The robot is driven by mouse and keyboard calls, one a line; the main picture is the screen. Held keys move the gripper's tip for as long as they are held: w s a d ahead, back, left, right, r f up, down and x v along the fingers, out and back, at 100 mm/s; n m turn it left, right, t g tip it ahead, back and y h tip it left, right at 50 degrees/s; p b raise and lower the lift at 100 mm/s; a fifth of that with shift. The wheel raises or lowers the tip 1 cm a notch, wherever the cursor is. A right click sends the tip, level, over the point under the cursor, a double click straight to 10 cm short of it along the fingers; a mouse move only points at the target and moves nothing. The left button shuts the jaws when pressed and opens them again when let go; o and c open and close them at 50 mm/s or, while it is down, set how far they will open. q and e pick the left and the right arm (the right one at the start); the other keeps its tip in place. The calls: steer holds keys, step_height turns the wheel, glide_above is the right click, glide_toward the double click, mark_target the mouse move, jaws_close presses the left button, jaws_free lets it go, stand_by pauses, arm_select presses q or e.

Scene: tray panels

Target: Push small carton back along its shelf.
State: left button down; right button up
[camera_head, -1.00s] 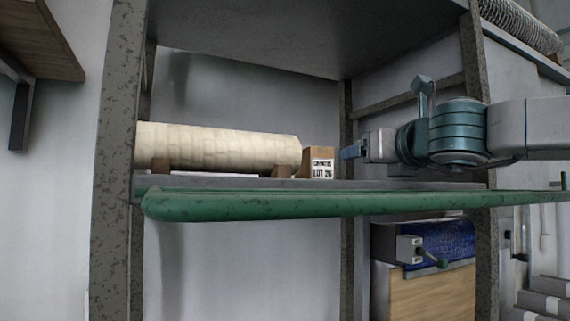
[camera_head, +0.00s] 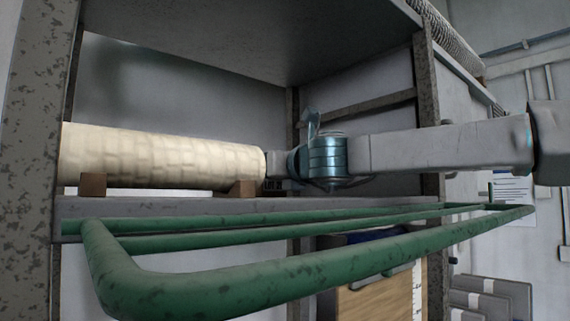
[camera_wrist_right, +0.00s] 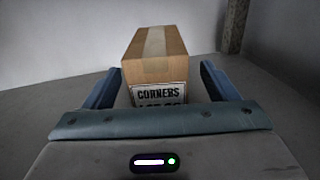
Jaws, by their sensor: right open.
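The small carton (camera_wrist_right: 155,55) is a brown cardboard box with tape along its top and a white "CORNERS" label on its near face. In the right wrist view it stands upright between the fingers of my right gripper (camera_wrist_right: 160,84), which is open. A gap shows on each side, wider on the right; whether the palm touches the carton is unclear. The carton stands on the grey shelf (camera_head: 190,207). My left gripper is not in view.
A long cream roll (camera_head: 160,158) lies on wooden blocks (camera_head: 93,185) on the shelf, left of the carton. A green rail (camera_head: 230,281) runs in front of the shelf. A grey post (camera_wrist_right: 232,25) stands behind the carton at right.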

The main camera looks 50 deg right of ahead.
steer(key=x, duration=0.3)
steer(key=shift+a+p, duration=0.2)
steer(key=shift+p, duration=0.1)
steer(key=shift+w+d, duration=0.15)
steer(key=shift+w, duration=0.3)
steer(key=shift+s, duration=0.1)
steer(key=shift+s, duration=0.1)
